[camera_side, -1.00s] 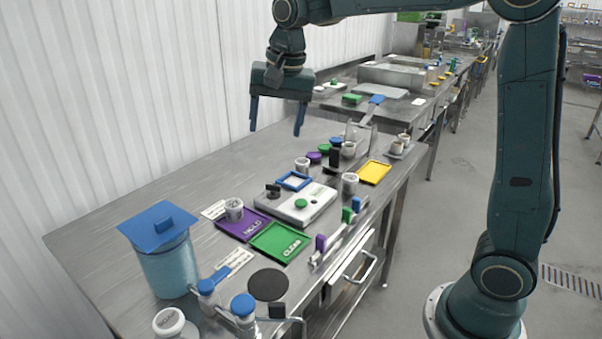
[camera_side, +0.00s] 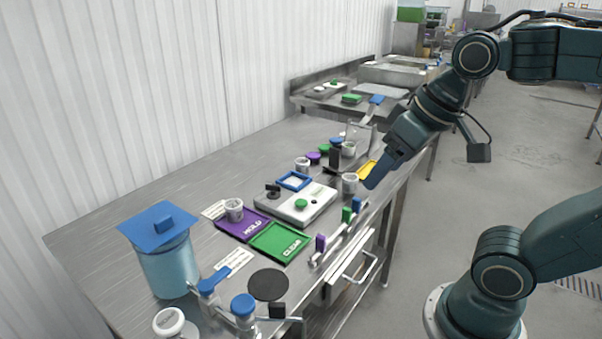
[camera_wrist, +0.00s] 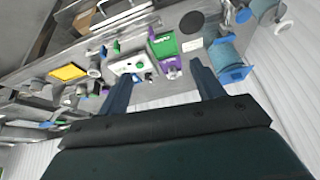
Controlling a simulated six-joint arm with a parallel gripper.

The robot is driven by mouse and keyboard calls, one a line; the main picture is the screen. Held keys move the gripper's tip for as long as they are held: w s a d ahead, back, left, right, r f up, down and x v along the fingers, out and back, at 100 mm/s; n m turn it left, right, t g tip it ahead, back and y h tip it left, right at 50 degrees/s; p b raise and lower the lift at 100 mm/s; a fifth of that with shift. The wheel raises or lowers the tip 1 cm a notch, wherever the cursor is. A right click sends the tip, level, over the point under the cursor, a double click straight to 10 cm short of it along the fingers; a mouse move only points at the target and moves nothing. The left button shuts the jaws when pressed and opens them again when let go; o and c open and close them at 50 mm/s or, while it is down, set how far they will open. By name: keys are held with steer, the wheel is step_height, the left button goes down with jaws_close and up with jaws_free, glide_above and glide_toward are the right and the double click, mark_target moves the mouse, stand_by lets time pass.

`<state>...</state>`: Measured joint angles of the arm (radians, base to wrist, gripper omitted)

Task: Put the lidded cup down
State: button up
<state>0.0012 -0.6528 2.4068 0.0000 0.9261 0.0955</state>
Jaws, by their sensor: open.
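A small pale cup (camera_side: 233,210) stands upright on the purple HOLD tray (camera_side: 257,232); I cannot tell whether it wears a lid. Another pale cup (camera_side: 349,184) stands upright right of the scale, and more stand farther back (camera_side: 302,165), (camera_side: 348,149). My gripper (camera_side: 370,185) hangs low at the table's right edge, its tip close beside that right-hand cup in the picture; whether they touch is unclear. In the wrist view my gripper (camera_wrist: 162,71) is open with nothing between its fingers. My arm hides part of the yellow tray.
The green CLEAN tray (camera_side: 282,242) adjoins the purple one, and the white scale (camera_side: 296,204) sits behind them. A blue-lidded tub (camera_side: 166,268) stands at front left. Purple, green and blue round lids (camera_side: 323,150) lie at the back. The table's left side is bare.

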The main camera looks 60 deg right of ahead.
steer(key=shift+s+f+n, duration=0.3)
steer(key=shift+s+f, duration=0.15)
steer(key=shift+s, duration=0.15)
steer(key=shift+s+f+n, duration=0.3)
steer(key=shift+s+f, duration=0.1)
steer(key=shift+s, duration=0.2)
steer(key=shift+w+r, duration=0.1)
steer(key=shift+w, duration=0.05)
steer(key=shift+c, duration=0.4)
